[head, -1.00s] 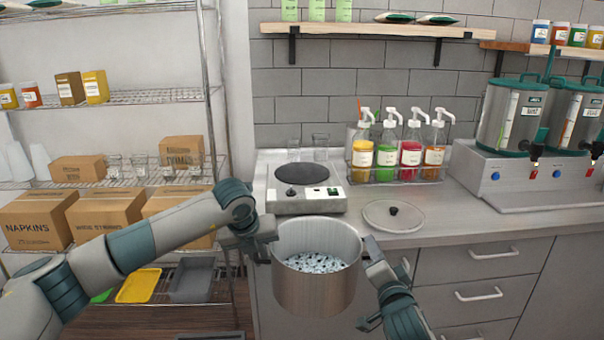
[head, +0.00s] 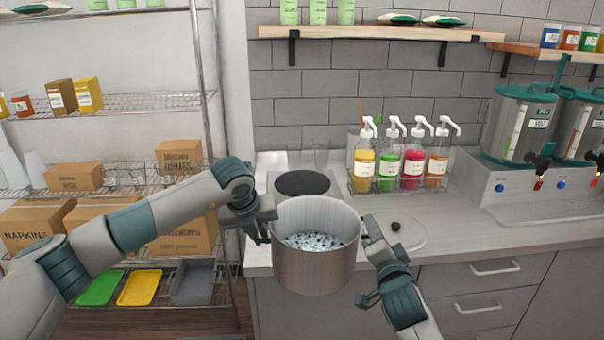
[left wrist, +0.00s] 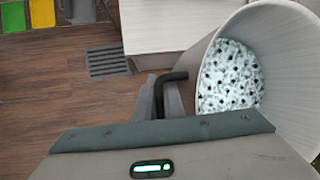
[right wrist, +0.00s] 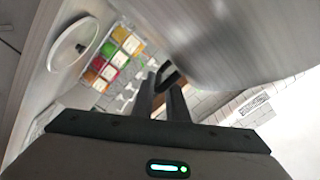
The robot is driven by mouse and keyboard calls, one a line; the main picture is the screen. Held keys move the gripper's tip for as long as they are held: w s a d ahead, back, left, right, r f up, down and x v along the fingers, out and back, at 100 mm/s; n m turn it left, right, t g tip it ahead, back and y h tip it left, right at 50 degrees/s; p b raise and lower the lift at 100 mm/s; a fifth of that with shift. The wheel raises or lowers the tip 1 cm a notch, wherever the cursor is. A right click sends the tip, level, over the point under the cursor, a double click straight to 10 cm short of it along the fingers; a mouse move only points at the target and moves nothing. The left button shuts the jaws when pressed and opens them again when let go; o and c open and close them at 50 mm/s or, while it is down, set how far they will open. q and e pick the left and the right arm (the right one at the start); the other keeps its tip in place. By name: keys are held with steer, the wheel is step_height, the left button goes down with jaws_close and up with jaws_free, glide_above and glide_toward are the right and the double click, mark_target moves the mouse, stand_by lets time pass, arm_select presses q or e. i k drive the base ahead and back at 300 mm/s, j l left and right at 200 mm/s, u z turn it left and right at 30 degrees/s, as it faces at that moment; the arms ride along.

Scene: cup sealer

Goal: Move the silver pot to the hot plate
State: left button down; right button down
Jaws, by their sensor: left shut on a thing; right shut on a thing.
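The silver pot (head: 314,268), holding white and dark bits, is upright in front of the counter's front edge in the head view. My left gripper (head: 262,228) is at its left side, shut on the black handle (left wrist: 172,76), which shows in the left wrist view. My right gripper (head: 372,240) is at its right side, shut on the other handle (right wrist: 168,76), seen in the right wrist view. The hot plate (head: 302,184), a white unit with a dark round top, stands on the counter behind the pot; the pot hides its front.
A round lid (head: 408,234) lies on the counter to the right, partly behind my right gripper. A rack of pump bottles (head: 388,160) stands behind it. Drink dispensers (head: 520,125) are far right. Shelves with boxes (head: 75,178) are at left.

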mark_target(303, 182)
steer(key=i+j, duration=0.15)
steer(key=i, duration=0.7)
steer(key=i+j, duration=0.1)
steer(key=i, duration=0.75)
